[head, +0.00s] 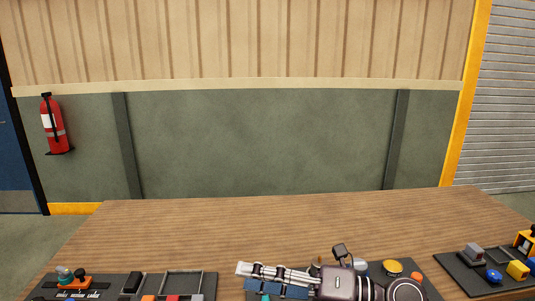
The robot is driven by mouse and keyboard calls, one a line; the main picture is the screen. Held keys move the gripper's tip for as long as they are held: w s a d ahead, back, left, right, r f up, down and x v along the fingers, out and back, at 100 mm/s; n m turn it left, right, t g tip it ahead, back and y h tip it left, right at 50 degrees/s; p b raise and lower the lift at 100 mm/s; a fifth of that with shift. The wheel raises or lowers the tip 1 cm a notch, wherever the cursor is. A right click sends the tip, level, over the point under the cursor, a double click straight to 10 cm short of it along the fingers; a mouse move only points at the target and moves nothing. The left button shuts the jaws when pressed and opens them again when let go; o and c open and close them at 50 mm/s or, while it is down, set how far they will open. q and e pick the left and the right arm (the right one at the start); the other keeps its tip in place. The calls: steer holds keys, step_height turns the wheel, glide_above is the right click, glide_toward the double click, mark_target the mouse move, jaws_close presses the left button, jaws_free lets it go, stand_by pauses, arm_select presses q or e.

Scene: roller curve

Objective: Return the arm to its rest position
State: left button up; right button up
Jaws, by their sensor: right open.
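My right gripper (246,277) shows at the bottom middle, with its fingers pointing left and standing slightly apart. It is open, and I see nothing between the fingers. It lies across the view of a dark middle panel (432,291), hiding part of it. I cannot tell whether it touches the panel. A yellow round button (393,267) and an orange button (416,276) show beside my wrist. My left gripper is not in view.
A wooden table (270,222) carries the panels along its near side; its far part is clear. A dark left panel (110,281) holds an orange lever unit (76,282). A right panel (470,276) holds a blue knob (494,276) and yellow parts. A fire extinguisher (55,128) hangs on the wall.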

step_height(320, 180, up, 5)
steer(key=w+d+m+t+y, duration=0.2)
steer(key=m+t, duration=0.3)
steer(key=m, duration=0.1)
steer(key=w+d+f+m+t+h, duration=0.1)
steer(key=w+d+m+t+h, duration=0.1)
steer(key=d+m+t+h, duration=0.55)
steer(key=w+d+f+m+t+h, duration=0.1)
steer(key=w+d+m+t+h, duration=0.25)
steer(key=m, duration=0.65)
steer(key=s+d+f+m+g+h, duration=0.3)
steer(key=d+f+m+h, duration=0.2)
steer(key=f, duration=0.4)
steer(key=s+d+f+m+g+h, duration=0.2)
steer(key=d+f+m+h, duration=0.3)
steer(key=f, duration=0.3)
steer(key=s+f+m+g+y, duration=0.1)
steer(key=s+f+g, duration=0.5)
steer(key=s+f, duration=0.5)
steer(key=s+f+m+g+y, duration=0.15)
steer(key=s+f+g, duration=0.5)
steer(key=s, duration=0.85)
step_height(320, 180, down, 27)
steer(key=s, duration=0.1)
steer(key=s+d+f+g, duration=0.1)
steer(key=s+d+f, duration=0.1)
steer(key=s+f, duration=1.4)
steer(key=shift+s+d+h, duration=0.4)
steer(key=shift+s+h, duration=0.05)
steer(key=shift+s, duration=0.15)
